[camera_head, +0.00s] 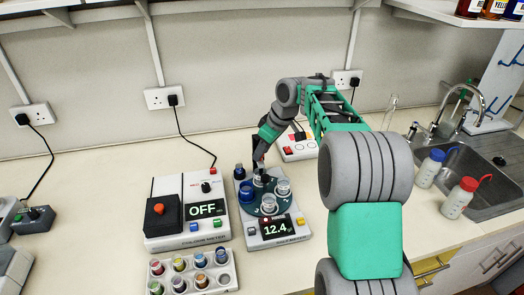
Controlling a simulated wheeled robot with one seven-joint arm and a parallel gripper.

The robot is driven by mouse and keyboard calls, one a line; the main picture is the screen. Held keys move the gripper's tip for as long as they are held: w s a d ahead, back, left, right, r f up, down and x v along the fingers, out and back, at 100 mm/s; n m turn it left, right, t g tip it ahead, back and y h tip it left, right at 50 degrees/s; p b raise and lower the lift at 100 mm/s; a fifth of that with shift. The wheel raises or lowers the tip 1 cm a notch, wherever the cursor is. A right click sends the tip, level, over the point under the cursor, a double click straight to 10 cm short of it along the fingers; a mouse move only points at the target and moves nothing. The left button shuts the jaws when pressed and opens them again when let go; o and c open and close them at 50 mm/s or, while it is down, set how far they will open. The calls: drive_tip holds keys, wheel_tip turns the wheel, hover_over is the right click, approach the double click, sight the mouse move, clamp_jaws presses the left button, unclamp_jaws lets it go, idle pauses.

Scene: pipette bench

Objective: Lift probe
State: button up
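No probe can be clearly picked out. A meter (180,242) reading OFF stands left of centre. My gripper (260,174), with dark fingers, points down over the round dark tray of the instrument (262,238) reading 12.4. The fingertips are close to small clear cups there. Whether they touch or hold anything is too small to tell. My arm reaches in from the lower right.
A dark blue-capped container (246,191) stands on the round tray beside clear cups (269,203). A white rack (220,275) of colored vials is in front. A white box (299,150) with colored buttons is behind. Wash bottles (458,198) and a sink (492,180) are right.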

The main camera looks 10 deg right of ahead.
clamp_jaws()
idle(0.3)
idle(1.1)
